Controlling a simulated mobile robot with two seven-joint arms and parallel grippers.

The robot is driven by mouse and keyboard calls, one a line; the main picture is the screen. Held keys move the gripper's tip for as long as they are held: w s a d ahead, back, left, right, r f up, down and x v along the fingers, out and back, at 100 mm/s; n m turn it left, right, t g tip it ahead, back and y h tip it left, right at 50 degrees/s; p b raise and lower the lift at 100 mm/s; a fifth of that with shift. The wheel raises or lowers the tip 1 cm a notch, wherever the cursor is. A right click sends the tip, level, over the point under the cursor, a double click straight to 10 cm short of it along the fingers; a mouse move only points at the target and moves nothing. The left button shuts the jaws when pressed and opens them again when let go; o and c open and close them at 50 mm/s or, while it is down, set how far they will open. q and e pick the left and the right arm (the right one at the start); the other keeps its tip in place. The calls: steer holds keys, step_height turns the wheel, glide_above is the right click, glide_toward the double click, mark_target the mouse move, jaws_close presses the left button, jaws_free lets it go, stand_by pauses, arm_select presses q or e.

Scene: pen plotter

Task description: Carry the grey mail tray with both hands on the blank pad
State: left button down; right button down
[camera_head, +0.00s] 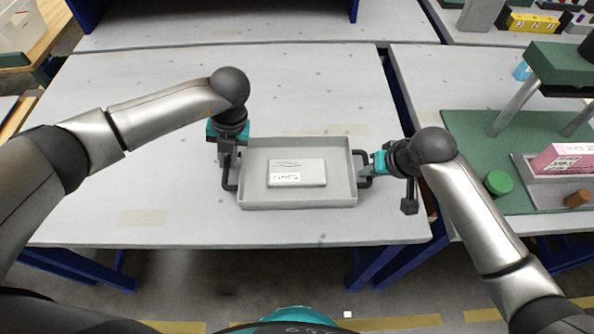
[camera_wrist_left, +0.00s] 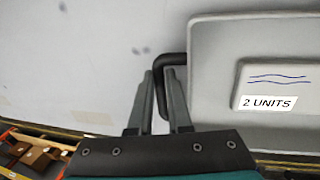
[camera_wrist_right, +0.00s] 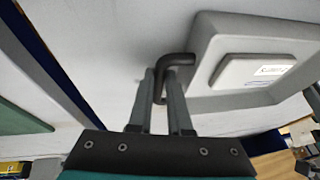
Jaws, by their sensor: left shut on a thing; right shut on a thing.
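The grey mail tray (camera_head: 300,200) is at the front middle of the light table in the head view, with a black handle at each end. A flat pale box (camera_head: 312,168) with a white label reading "2 UNITS" lies inside it. My left gripper (camera_head: 228,162) is shut on the tray's left handle (camera_wrist_left: 172,60). My right gripper (camera_head: 370,170) is shut on its right handle (camera_wrist_right: 176,60). I cannot tell whether the tray touches the table. No pad is clearly marked; a faint tan patch (camera_head: 145,217) shows on the table at the left front.
The table (camera_head: 310,85) is clear behind and left of the tray. A second table at right holds a green mat (camera_head: 465,135), a green-topped stand (camera_head: 560,62), a pink box (camera_head: 565,158) and a green round thing (camera_head: 498,183). A gap separates the tables.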

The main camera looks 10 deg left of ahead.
arm_select(q)
steer(key=shift+r, duration=0.1)
arm_select(e)
steer(key=shift+r, duration=0.1)
